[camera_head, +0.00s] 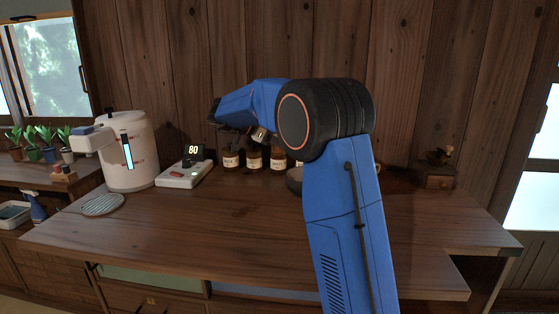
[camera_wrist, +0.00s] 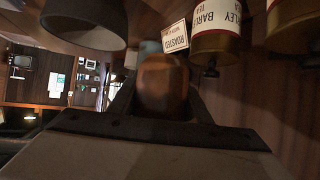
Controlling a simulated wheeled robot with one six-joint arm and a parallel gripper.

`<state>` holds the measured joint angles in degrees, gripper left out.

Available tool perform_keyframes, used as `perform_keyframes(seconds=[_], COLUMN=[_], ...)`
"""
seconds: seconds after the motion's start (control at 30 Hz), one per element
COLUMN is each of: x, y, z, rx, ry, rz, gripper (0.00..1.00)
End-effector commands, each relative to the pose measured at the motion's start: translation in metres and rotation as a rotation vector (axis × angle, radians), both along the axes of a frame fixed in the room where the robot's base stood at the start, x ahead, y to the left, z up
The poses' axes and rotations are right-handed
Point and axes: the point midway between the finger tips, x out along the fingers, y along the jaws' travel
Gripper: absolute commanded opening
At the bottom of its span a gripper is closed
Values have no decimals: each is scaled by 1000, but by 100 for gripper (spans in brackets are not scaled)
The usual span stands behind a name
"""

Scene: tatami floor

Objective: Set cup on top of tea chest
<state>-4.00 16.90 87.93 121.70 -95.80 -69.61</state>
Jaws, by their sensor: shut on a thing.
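My gripper (camera_wrist: 163,100) is shut on a brown, rounded thing (camera_wrist: 164,76) in the wrist view. Only its end shows between the fingers, so I cannot tell whether it is the cup. In the head view my blue arm hides most of the gripper and what it holds. A small dark wooden box (camera_head: 435,177) with a knob-like top stands at the right of the counter. It may be the tea chest, but I cannot be sure.
Labelled tea jars (camera_head: 254,160) stand along the back wall, close to my gripper. A grey bowl (camera_head: 294,180) is partly behind my arm. A white water boiler (camera_head: 128,150), scale (camera_head: 184,175) and round grate (camera_head: 102,205) are left. The counter's front (camera_head: 200,235) is clear.

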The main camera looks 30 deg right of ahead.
Motion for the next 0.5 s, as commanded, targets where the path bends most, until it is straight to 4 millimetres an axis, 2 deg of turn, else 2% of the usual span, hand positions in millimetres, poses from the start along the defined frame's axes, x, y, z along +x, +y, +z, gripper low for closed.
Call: perform_keyframes(seconds=[0.17, 0.27, 0.5], x=[1, 0, -6], y=[24, 49, 124], z=[1, 3, 5], rx=[1, 0, 1], ry=[-2, -3, -3], rz=[57, 119, 309], gripper=[19, 19, 19])
